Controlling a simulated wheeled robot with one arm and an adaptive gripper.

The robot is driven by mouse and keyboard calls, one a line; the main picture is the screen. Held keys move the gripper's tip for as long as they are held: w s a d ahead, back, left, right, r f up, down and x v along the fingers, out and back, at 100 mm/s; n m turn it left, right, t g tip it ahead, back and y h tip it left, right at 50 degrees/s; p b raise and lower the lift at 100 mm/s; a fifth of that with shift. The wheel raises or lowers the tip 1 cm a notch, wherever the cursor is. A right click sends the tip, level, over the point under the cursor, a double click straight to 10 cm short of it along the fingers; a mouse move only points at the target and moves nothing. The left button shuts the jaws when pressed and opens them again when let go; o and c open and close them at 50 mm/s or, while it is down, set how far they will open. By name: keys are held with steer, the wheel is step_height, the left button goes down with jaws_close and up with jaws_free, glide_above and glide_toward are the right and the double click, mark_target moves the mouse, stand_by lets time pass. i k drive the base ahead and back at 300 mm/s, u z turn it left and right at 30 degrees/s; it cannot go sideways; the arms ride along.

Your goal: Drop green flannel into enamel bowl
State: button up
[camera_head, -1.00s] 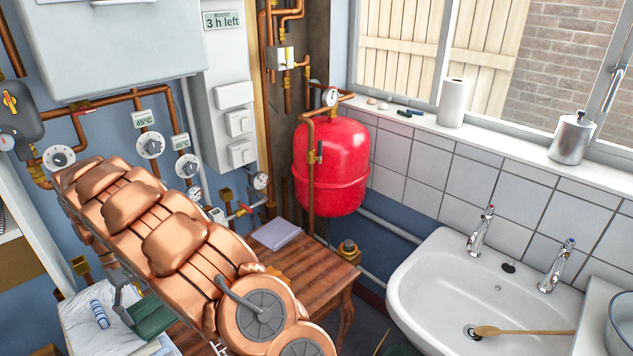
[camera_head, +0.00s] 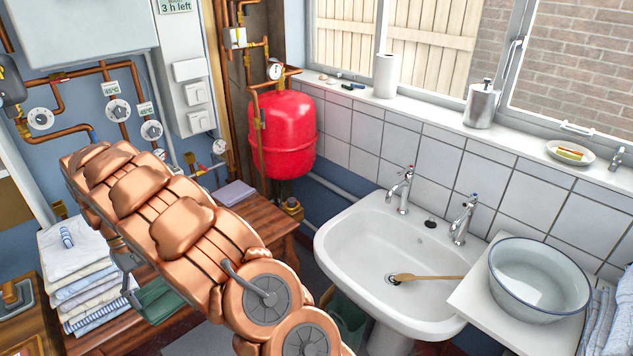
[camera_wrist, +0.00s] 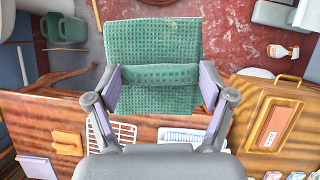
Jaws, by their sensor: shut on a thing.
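My gripper (camera_wrist: 160,88) is shut on the green flannel (camera_wrist: 155,40), a waffle-textured cloth held between the two fingers in the wrist view. The flannel (camera_head: 158,300) also shows in the head view, partly hidden behind my arm and beside the folded linen. The enamel bowl (camera_head: 540,309) is white with a blue-grey rim. It stands on a white surface to the right of the sink, well to the right of my gripper. The bowl's visible inside looks empty.
A white sink (camera_head: 340,245) with two taps and a wooden spoon (camera_head: 430,277) lies between my arm and the bowl. A wooden table (camera_head: 255,215) and a stack of folded linen (camera_head: 75,275) are at left. Striped cloth (camera_head: 598,318) lies right of the bowl.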

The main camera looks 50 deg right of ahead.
mark_target(528, 291)
steer(key=k, duration=1.4)
steer(key=z, duration=1.2)
steer(key=i, duration=0.5)
